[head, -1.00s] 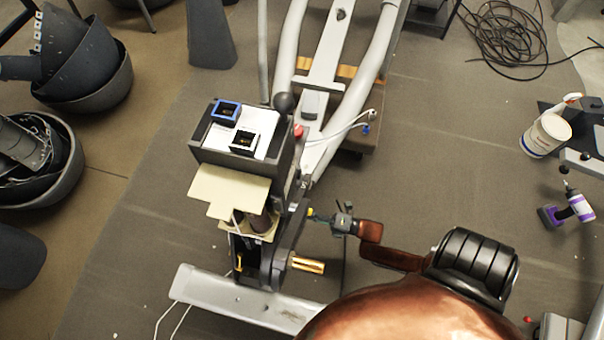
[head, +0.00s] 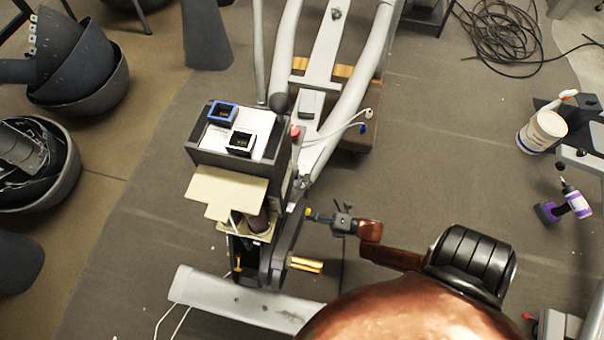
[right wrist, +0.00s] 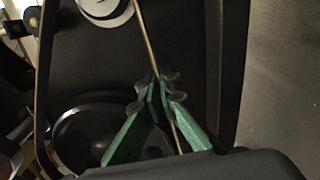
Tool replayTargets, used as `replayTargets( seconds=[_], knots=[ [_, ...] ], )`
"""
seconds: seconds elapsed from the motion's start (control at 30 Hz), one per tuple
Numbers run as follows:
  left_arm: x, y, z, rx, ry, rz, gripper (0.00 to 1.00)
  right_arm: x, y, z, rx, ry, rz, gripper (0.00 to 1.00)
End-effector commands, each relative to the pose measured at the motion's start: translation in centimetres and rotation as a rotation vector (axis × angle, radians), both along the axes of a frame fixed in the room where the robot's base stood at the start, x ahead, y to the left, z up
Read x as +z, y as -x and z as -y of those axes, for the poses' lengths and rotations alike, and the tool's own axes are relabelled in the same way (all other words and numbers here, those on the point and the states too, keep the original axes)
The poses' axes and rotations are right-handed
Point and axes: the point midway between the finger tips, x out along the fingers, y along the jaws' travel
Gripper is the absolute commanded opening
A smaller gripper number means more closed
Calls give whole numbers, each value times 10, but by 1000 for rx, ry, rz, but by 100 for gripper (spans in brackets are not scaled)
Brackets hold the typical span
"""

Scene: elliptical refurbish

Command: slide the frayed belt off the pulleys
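In the right wrist view the frayed belt (right wrist: 149,43) is a thin tan strand running down from the small light grey pulley (right wrist: 103,8) past my fingers. Another tan run shows at the left (right wrist: 40,90). The large dark pulley (right wrist: 85,130) sits lower left, partly hidden by my fingers. My right gripper (right wrist: 158,84) has its green fingers brought together at the tips, with the belt passing between them. In the head view my right gripper (head: 312,215) reaches the side of the elliptical machine (head: 278,245); the belt cannot be made out there. My left gripper is not in view.
The machine's console (head: 238,140) and long rails stand over the floor. A white tub (head: 541,132) and purple drill (head: 563,204) are at the right. Coiled cable (head: 498,38) lies at the back right. Dark shells (head: 85,75) lie at the left.

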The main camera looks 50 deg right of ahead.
Motion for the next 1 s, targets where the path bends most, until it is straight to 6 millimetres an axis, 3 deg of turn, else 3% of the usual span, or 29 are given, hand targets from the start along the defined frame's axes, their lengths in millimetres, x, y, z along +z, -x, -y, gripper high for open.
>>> replayTargets(
  seconds=[1.0],
  knots=[
    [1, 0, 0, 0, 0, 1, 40, 0, 7, 3, 0, 0, 0, 0]
  ],
)
